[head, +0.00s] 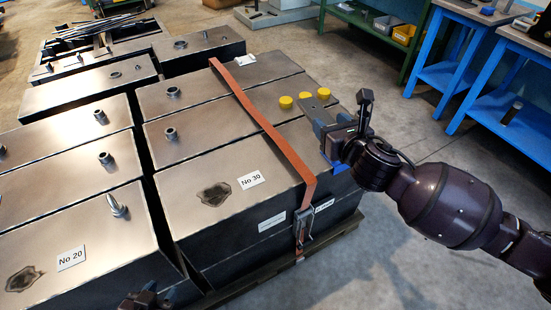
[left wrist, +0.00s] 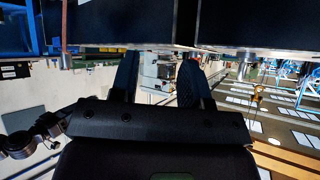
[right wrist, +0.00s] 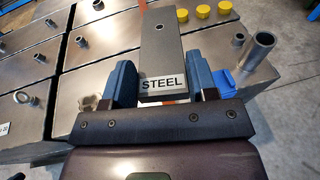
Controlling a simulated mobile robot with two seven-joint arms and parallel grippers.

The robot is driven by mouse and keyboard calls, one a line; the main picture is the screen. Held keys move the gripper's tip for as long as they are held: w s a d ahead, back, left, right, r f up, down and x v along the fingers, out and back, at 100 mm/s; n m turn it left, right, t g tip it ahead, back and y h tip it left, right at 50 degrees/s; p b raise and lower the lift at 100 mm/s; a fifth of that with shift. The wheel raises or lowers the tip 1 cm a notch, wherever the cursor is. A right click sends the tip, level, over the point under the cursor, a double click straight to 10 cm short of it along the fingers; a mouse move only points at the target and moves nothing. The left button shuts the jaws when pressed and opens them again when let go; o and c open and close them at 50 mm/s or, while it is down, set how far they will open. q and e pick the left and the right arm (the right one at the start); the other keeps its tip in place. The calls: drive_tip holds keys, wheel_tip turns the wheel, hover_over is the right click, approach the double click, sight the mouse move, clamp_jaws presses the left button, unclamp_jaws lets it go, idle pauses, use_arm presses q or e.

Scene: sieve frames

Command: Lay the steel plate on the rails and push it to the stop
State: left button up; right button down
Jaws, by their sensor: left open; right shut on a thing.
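The steel plate (right wrist: 162,45) is a grey bar with a white STEEL label and a small hole. My right gripper (right wrist: 160,82) is shut on it, with one blue-grey finger on each side of the label end. In the head view the plate (head: 316,108) extends from my right gripper (head: 332,136) over the far right boxes, near the yellow caps. I cannot tell whether it touches the surface below. My left gripper (head: 148,298) is at the bottom edge of the head view. In the left wrist view its fingers (left wrist: 158,82) are apart and empty. I cannot make out rails or a stop.
Large steel boxes (head: 206,190) with upright pipe stubs fill the left and middle. An orange strap (head: 265,125) crosses them to a buckle (head: 303,228). Several yellow caps (head: 286,102) stand near the plate. Blue workbenches (head: 452,75) are at the back right.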

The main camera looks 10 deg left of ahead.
drive_tip(key=w+a+f+n+y+b, duration=0.2)
drive_tip(key=w+a+f+y+b, duration=0.15)
drive_tip(key=w+a, duration=0.25)
drive_tip(key=b, duration=0.3)
hover_over(297, 173)
wheel_tip(297, 173, down, 7)
drive_tip(key=shift+g+h, duration=0.35)
drive_tip(key=shift+g, duration=0.05)
wheel_tip(297, 173, down, 7)
drive_tip(key=b, duration=0.3)
drive_tip(key=shift+f+b, duration=0.2)
drive_tip(key=shift+b, duration=0.2)
drive_tip(key=shift+f, duration=0.4)
drive_tip(key=shift+f+b, duration=0.25)
drive_tip(key=shift+b, duration=0.15)
drive_tip(key=shift+f, duration=0.35)
wheel_tip(297, 173, down, 4)
drive_tip(key=shift+r+b, duration=0.1)
drive_tip(key=shift+b, duration=1)
use_arm(q)
wheel_tip(297, 173, down, 7)
drive_tip(key=w+d+m, duration=0.1)
drive_tip(key=m, duration=0.1)
drive_tip(key=shift+d+h, duration=0.4)
use_arm(e)
drive_tip(key=shift+r, duration=0.25)
use_arm(q)
drive_tip(key=shift+w, duration=0.1)
use_arm(e)
drive_tip(key=shift+f, duration=0.2)
